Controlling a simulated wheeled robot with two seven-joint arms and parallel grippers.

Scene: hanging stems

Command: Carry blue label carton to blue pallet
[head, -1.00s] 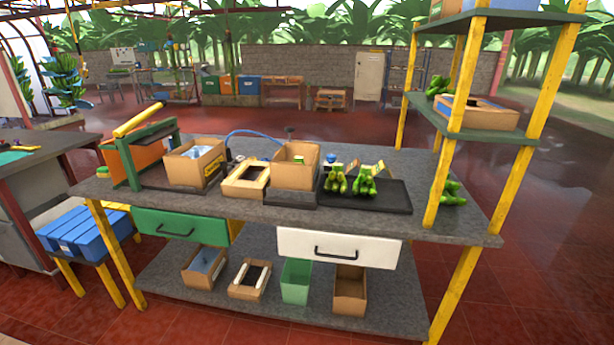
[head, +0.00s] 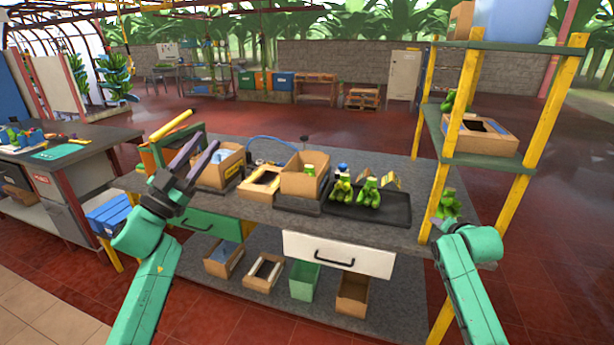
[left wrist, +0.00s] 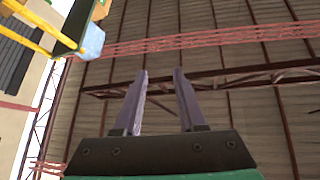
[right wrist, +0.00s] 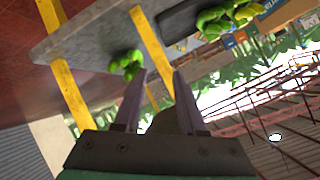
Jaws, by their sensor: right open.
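No blue label can be made out on any carton. Another open carton (head: 304,178) stands mid-bench on a dark base. No blue pallet is clearly identifiable; a blue slatted thing (head: 108,214) stands low at the bench's left. My left gripper (head: 205,142) is raised near the bench's left end, open and empty; its spread fingers show in the left wrist view (left wrist: 161,72). My right gripper (right wrist: 159,75) is open and empty near the bench's right end; its fingers are unclear in the head view.
A dark tray (head: 388,208) holds green bananas. A yellow-posted shelf (head: 482,150) rises at the bench's right, close to my right arm. A white drawer (head: 338,255) and a green drawer (head: 212,224) are under the top. Several boxes sit on the lower shelf. Red floor lies open behind.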

